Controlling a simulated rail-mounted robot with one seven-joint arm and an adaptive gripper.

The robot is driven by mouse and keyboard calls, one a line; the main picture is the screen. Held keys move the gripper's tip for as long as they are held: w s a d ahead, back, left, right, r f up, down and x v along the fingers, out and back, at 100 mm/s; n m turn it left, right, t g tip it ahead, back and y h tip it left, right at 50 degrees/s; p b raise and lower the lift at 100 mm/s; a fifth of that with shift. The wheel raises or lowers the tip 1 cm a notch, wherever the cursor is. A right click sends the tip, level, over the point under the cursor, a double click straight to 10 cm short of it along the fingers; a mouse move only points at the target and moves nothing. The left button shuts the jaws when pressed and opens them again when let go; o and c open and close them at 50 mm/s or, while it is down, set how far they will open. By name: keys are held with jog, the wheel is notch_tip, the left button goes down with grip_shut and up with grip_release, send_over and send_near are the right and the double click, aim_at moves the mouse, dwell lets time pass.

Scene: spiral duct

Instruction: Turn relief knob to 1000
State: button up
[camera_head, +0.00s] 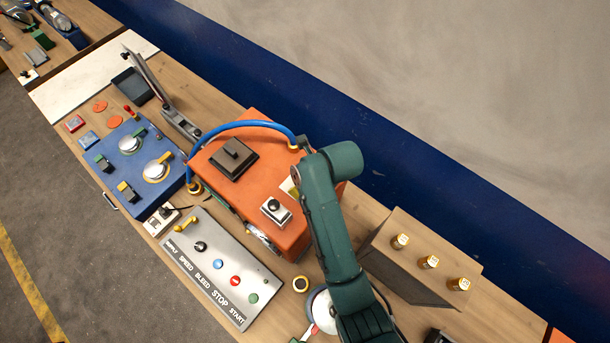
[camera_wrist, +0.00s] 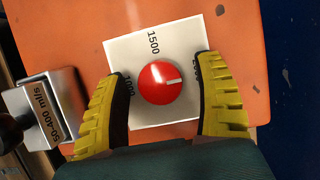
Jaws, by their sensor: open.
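The red relief knob (camera_wrist: 167,90) sits on a square white dial plate (camera_wrist: 150,45) on the orange housing. Its white pointer line points right, toward a label starting with 2 that is partly hidden by the right finger. The 1000 mark is at the knob's left, partly covered by the left finger, and 1500 is at the top. My gripper (camera_wrist: 162,72) is open, its yellow-and-black fingers on either side of the knob with gaps between. In the head view my green arm hides the knob and most of the gripper above the orange housing (camera_head: 225,185).
A metal block labelled 50-400 ml/s (camera_wrist: 50,108) with a black knob stands left of the plate. In the head view, a blue hose (camera_head: 245,123) arches over the housing, a grey button panel (camera_head: 215,290) lies in front, and a wedge stand (camera_head: 400,268) is at right.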

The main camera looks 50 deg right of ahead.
jog(key=c, duration=1.2)
